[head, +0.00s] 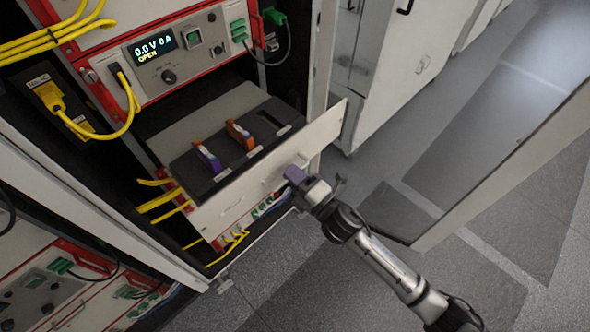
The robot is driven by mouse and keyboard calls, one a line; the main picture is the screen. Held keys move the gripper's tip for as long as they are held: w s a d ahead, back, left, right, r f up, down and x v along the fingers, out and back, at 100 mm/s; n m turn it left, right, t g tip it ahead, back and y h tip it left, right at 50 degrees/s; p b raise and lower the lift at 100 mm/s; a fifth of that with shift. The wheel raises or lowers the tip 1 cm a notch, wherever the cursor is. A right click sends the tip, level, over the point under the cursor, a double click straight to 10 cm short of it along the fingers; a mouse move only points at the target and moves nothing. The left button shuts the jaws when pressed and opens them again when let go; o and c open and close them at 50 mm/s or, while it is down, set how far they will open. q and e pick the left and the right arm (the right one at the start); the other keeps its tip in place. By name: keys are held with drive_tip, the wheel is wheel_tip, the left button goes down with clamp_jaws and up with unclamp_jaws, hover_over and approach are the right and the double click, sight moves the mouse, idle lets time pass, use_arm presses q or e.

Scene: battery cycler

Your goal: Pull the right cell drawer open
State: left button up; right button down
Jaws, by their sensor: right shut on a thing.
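The cell drawer (229,198) is a white-fronted drawer in the rack, pulled out some way. Its black tray top (225,178) shows, with a purple clip-like piece (207,157) and an orange one (240,135) standing in it and an empty dark slot at the right. My right gripper (292,177) is at the right part of the drawer front, shut on the handle there; the handle itself is mostly hidden by the fingers. My left gripper is not in view.
Above the drawer sits a red-framed cycler unit (182,50) whose display reads 0.0 V 0 A OPEN. Yellow cables (130,125) hang at the left. An open cabinet door (500,180) stands at the right. The grey floor in front is clear.

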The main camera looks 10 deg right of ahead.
drive_tip(key=c, duration=1.3)
unclamp_jaws()
drive_tip(key=shift+o, duration=0.2)
drive_tip(key=b+v, duration=0.2)
drive_tip(key=v, duration=1.1)
drive_tip(key=shift+s+d+b, duration=0.25)
drive_tip(key=shift+s+b, duration=0.1)
